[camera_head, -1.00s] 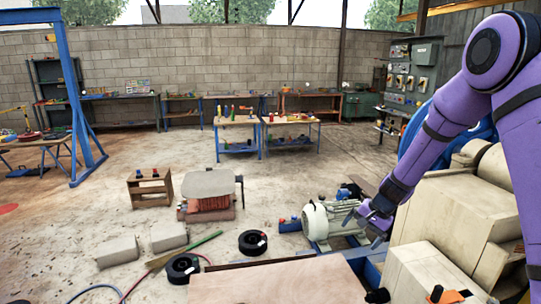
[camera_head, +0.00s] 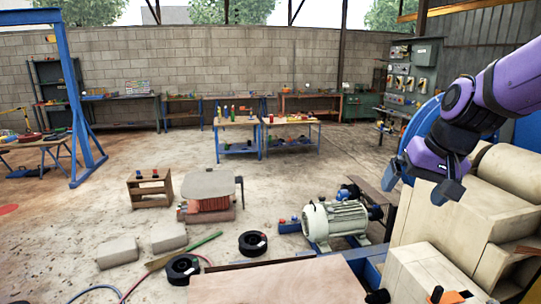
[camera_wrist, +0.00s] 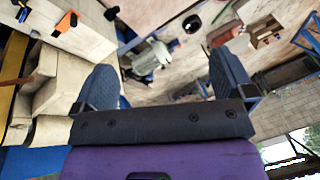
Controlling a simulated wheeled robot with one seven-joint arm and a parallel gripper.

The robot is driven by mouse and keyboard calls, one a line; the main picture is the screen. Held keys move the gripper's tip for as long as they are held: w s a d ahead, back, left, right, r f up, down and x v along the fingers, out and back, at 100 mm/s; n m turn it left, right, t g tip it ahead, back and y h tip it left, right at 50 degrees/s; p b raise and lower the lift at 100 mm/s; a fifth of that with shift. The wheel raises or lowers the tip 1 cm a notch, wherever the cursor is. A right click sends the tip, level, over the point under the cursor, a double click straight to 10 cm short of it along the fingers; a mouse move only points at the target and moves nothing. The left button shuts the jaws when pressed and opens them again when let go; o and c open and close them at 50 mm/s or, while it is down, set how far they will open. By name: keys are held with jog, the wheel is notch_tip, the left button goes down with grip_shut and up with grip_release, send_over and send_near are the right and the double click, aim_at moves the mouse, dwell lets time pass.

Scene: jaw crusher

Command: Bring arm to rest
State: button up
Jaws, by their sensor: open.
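My purple arm reaches in from the right edge of the head view. My gripper (camera_head: 418,187) is open and empty, with its dark fingers apart. It hangs in the air in front of the big blue wheel and beside the cream crusher body (camera_head: 455,225). In the wrist view my gripper (camera_wrist: 165,85) shows its two dark fingers wide apart with nothing between them but the distant floor and motor. No part of the gripper visibly touches anything.
A pale electric motor (camera_head: 336,219) stands on a blue frame left of my gripper. An orange and black tool (camera_head: 444,296) lies on the cream block at lower right. A wooden-topped surface (camera_head: 280,283) is at the front.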

jog(key=s+d+r+n+h, duration=0.1)
jog(key=s+r, duration=0.1)
jog(key=s, duration=0.6)
jog(key=s+d+r+n+t+h, duration=0.1)
jog(key=s+d+r, duration=0.1)
jog(key=s, duration=0.6)
jog(key=shift+s+t, duration=0.3)
